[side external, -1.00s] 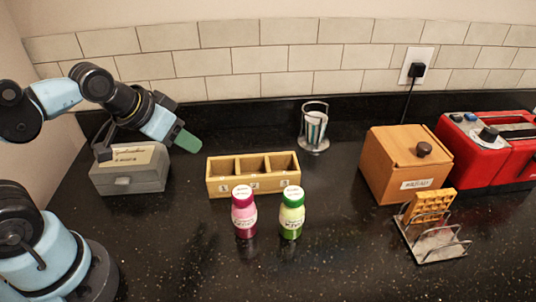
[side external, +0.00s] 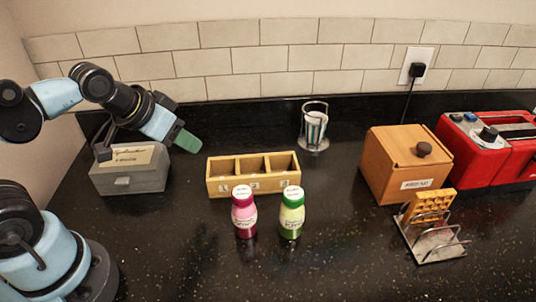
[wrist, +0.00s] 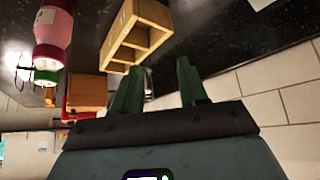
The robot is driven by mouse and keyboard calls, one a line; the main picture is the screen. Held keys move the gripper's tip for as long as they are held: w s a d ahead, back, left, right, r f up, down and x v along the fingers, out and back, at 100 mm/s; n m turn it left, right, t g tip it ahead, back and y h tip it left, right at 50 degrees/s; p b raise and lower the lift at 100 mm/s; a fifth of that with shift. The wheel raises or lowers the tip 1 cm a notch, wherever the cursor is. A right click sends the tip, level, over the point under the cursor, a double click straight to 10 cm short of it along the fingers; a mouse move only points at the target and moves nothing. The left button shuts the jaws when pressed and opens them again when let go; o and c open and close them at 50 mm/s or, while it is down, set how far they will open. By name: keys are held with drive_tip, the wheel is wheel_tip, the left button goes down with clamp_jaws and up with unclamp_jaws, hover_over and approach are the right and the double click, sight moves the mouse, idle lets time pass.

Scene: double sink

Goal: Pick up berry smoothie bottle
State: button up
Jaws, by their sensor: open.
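The berry smoothie bottle is most likely the magenta-pink bottle (side external: 244,215) with a white cap, upright on the black counter; its label is too small to read. It also shows in the wrist view (wrist: 52,30), upside down at the upper left. A green bottle (side external: 291,217) with a white cap stands just to its right, apart from it. My gripper (side external: 186,140) is raised at the left, over the grey box, well away from both bottles. In the wrist view its two green fingers (wrist: 158,88) are spread with nothing between them.
A three-compartment wooden box (side external: 254,188) stands behind the bottles. A grey box (side external: 130,181) is under my arm. A metal holder (side external: 315,128) stands at the back. A wooden bin (side external: 385,163), red toaster (side external: 487,158) and rack with a waffle (side external: 436,240) are right. Counter left of the bottles is clear.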

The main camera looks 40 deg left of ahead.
drive_tip(key=o, duration=0.5)
drive_tip(key=shift+o, duration=0.2)
drive_tip(key=n+g+h, duration=0.2)
drive_tip(key=n+h, duration=0.9)
drive_tip(key=n, duration=1.2)
approach(238, 191)
drive_tip(key=shift+x, duration=4.25)
